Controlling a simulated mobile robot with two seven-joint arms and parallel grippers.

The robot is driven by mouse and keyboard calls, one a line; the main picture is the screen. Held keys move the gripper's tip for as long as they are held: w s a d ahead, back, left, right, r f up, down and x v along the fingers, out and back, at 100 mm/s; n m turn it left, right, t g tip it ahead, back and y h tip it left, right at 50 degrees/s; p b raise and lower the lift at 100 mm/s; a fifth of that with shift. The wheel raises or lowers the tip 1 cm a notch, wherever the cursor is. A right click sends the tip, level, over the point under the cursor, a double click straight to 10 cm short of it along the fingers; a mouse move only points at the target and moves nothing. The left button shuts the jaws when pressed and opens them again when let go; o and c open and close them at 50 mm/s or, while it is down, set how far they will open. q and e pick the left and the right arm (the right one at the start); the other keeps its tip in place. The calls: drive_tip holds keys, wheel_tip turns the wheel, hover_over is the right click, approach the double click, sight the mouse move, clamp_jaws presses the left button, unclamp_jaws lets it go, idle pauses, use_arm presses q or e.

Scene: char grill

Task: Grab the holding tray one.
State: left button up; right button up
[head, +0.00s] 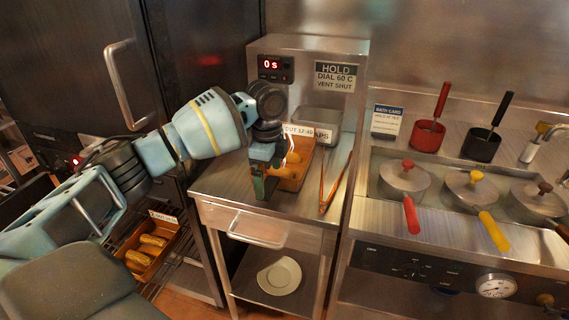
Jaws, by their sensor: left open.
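An orange tray (291,184) with browned food in it sits on the steel counter, with a white card reading "OUT 12:40" above it. My left gripper (265,176) is open, pointing down at the tray's left end. It overlaps that end in the picture, so I cannot tell whether it touches the tray. A second orange tray (138,262) with browned pieces and a small label is on a wire rack at lower left. I cannot read which tray is number one. My right gripper is not in view.
Orange tongs (324,190) lie right of the counter tray. A hold unit showing "0 s" (270,64) is at the back. Lidded pots (404,178) fill the right station. A plate (279,276) sits on the lower shelf.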

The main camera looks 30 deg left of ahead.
sight(268, 185)
use_arm(q)
drive_tip(key=shift+w+f, duration=0.1)
drive_tip(key=shift+f, duration=0.2)
drive_tip(key=f, duration=0.5)
drive_tip(key=shift+a, duration=0.3)
drive_tip(key=shift+r, duration=0.1)
drive_tip(key=c, duration=1.1)
